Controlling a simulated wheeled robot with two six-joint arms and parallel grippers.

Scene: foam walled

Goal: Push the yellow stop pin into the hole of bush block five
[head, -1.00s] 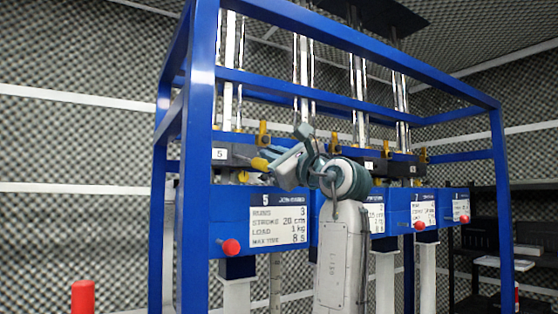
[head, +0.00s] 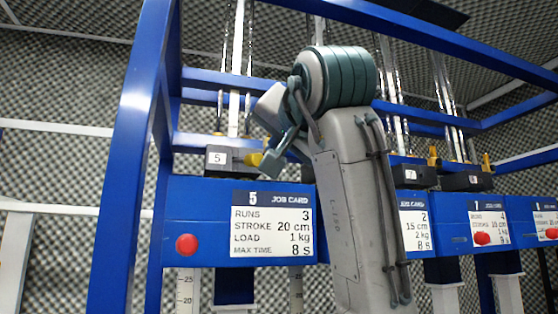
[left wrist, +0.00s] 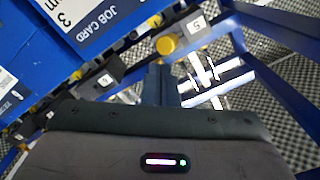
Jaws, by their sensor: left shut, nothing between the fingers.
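Bush block five (head: 233,160) is a dark block with a white "5" tag, above the blue panel with job card 5. The yellow stop pin (head: 254,159) shows at the block's right end; how deep it sits cannot be told. My left gripper (head: 262,165) is shut and empty, its tips angled down-left close beside the pin; contact is unclear. In the left wrist view the yellow pin's round head (left wrist: 167,45) sits beside block five's tag (left wrist: 196,24). There my shut left gripper (left wrist: 160,70) lies just below the pin head. My right gripper is not in view.
A blue frame post (head: 125,170) stands left of the block, with blue beams above. Chrome rods (head: 238,70) rise behind it. A red knob (head: 187,245) sticks out of the panel. Similar blocks and cards continue to the right, partly hidden by my arm.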

